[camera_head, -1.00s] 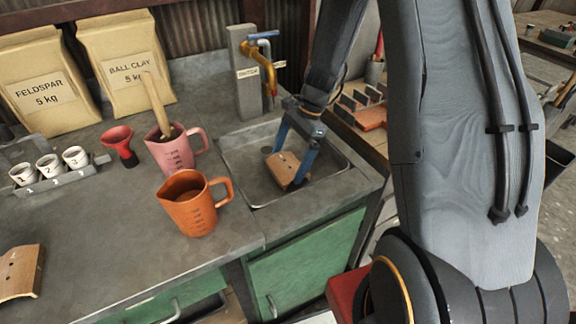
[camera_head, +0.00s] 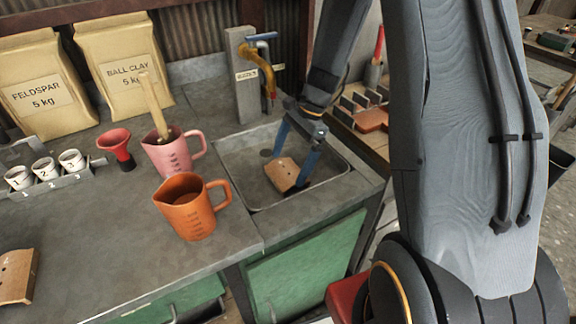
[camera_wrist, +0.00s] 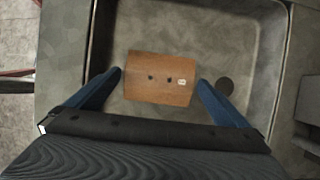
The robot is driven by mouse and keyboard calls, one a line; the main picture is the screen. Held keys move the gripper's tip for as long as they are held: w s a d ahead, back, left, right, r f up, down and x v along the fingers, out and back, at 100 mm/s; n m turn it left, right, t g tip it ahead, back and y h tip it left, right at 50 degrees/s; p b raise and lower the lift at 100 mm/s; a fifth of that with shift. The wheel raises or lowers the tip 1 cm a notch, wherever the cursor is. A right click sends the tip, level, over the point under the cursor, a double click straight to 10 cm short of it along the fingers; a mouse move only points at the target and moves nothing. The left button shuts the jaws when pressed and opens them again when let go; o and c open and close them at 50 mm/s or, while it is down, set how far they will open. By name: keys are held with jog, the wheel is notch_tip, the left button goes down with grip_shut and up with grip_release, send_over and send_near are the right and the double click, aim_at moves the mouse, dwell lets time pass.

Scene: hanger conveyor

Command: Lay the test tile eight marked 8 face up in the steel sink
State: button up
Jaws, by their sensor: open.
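The test tile (camera_head: 284,174) is a small tan-brown tile lying on the floor of the steel sink (camera_head: 337,178). In the wrist view the tile (camera_wrist: 160,78) shows two dark holes and a small pale mark on its upper face; the mark is too small to read. My gripper (camera_head: 290,170) is over the sink with its blue fingers pointing down. In the wrist view the fingers (camera_wrist: 160,84) stand open on either side of the tile, with a gap at each side. The sink's grey basin (camera_wrist: 240,50) surrounds the tile there, with the drain to the right.
An orange jug (camera_head: 188,212) and a pink jug (camera_head: 168,154) stand left of the sink. A brass tap (camera_head: 262,66) rises behind it. Another tan tile (camera_head: 17,275) lies at the counter's left front. A red funnel (camera_head: 117,146) and numbered white cups (camera_head: 45,168) stand at left.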

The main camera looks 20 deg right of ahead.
jog(key=s+b+v, duration=0.1)
jog(key=b+v, duration=0.1)
jog(key=v, duration=0.8)
jog(key=s+a+n+h, duration=0.1)
jog(key=s+n, duration=0.4)
jog(key=s+a+f+n+h, duration=0.1)
jog(key=s+a+n+h, duration=0.1)
jog(key=s+n, duration=0.3)
jog(key=s+a+f+n+t+h, duration=0.1)
jog(key=s+n, duration=0.4)
jog(key=shift+a, duration=0.2)
jog(key=shift+s+a+f+n+h, duration=0.1)
jog(key=shift+s+n+h, duration=0.2)
jog(key=shift+s+n, duration=0.15)
